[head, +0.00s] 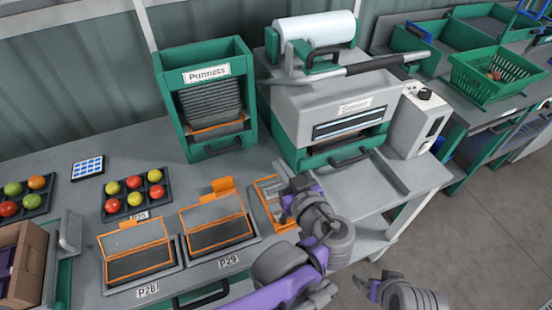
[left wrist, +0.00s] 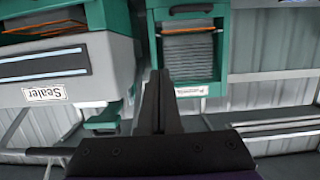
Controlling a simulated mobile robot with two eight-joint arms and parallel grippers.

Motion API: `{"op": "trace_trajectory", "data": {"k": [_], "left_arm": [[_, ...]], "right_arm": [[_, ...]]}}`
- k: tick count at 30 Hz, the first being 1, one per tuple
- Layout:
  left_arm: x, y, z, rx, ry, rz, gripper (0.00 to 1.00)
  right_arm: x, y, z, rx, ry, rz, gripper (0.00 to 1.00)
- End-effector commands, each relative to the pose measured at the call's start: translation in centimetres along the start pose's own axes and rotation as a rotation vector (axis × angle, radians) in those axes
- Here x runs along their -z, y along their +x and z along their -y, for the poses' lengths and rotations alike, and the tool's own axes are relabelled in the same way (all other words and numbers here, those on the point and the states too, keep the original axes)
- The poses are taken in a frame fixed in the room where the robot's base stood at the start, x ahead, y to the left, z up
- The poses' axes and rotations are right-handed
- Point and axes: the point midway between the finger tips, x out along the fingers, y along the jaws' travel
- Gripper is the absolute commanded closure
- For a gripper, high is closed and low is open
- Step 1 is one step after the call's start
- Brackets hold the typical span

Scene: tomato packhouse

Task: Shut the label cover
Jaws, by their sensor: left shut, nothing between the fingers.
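A low orange-edged box (head: 268,207) with a pale top lies on the bench between the P29 station and the sealer. It may be the label unit, but no marking shows on it. My left gripper (head: 288,193) is over its right side and hides part of it, so I cannot tell how its cover stands. The left gripper is shut and empty; its fingers (left wrist: 158,105) show together in the left wrist view. A purple and grey part of my right arm shows at the lower right of the head view; its jaw state is unclear.
The sealer (head: 300,100) with a long handle stands behind. The punnet dispenser (head: 205,52) is left of it. Orange-edged stations P28 (head: 137,262) and P29 (head: 215,218) lie in front. Tomato trays (head: 112,212) are at left. Bare bench shows right of the gripper.

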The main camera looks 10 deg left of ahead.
Motion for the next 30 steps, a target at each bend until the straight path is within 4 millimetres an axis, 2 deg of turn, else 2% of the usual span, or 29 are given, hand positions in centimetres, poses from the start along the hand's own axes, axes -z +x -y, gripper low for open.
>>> {"op": "trace_trajectory", "data": {"k": [1,9,18,24,30], "left_arm": [[-1.7,-0.6,-0.1,-0.005,0.002,-0.043,1.00],[-6.2,-3.2,-0.1,-0.003,0.001,-0.300,1.00],[-11.0,-4.8,-0.1,0.001,0.002,-0.562,1.00],[-13.2,-5.4,0.0,0.000,0.002,-0.555,1.00],[-14.7,-5.5,0.0,0.000,0.002,-0.554,1.00]], "right_arm": [[-0.9,1.4,0.0,0.000,0.000,0.006,0.06],[-3.9,6.4,0.0,0.000,0.000,0.024,0.06],[-6.3,11.7,0.0,0.000,0.000,0.044,0.06],[-7.0,13.7,0.0,0.000,0.000,0.051,0.06],[-7.4,14.7,0.0,0.000,0.000,0.055,0.06]]}}
